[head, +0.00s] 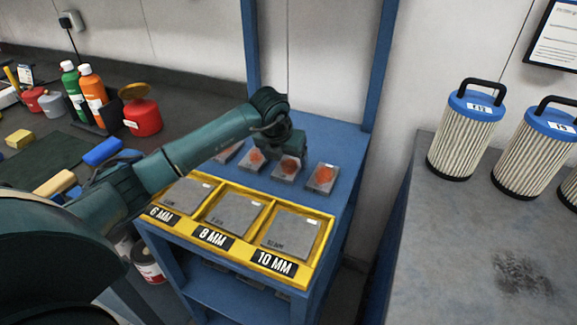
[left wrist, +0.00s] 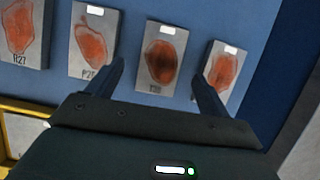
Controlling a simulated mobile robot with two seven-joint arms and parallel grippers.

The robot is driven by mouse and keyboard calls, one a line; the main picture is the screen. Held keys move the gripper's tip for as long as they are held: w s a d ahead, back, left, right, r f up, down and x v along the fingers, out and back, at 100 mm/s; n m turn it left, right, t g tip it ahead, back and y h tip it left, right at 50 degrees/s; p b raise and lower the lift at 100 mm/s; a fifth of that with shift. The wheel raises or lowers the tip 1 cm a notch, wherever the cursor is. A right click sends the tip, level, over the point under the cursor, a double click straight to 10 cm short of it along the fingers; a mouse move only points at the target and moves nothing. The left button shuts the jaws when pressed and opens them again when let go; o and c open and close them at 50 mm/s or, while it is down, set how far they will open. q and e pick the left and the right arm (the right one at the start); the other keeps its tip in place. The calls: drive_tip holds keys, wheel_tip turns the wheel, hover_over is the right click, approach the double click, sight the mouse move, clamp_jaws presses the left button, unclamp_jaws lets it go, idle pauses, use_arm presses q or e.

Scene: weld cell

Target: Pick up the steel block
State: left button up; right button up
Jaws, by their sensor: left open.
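Several grey steel blocks with rusty orange patches lie in a row on a blue bench top. One block (head: 284,174) is under my left gripper (head: 289,155) in the head view, partly hidden by it. In the left wrist view this block (left wrist: 167,36) shows between the two spread fingers of my left gripper (left wrist: 158,69); its label is too blurred to read. The fingers are open and hold nothing. I cannot tell how far above the block they are. Another block (head: 322,178) lies to its right, and one (head: 253,161) to its left. My right gripper is not in view.
A yellow-framed tray (head: 250,255) with grey plates in compartments marked 6 MM, 8 MM and 10 MM is at the bench's front. Blue posts (head: 378,65) rise behind. Filter cartridges (head: 465,130) stand on a grey table at right. Bottles (head: 93,95) and a red can (head: 142,117) stand left.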

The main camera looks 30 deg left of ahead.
sight(289, 165)
use_arm(q)
drive_tip(key=x, duration=0.3)
drive_tip(key=shift+f, duration=0.2)
drive_tip(key=c, duration=1.6)
drive_tip(key=shift+w+r, duration=0.1)
drive_tip(key=shift+r, duration=0.15)
drive_tip(key=shift+c, duration=0.2)
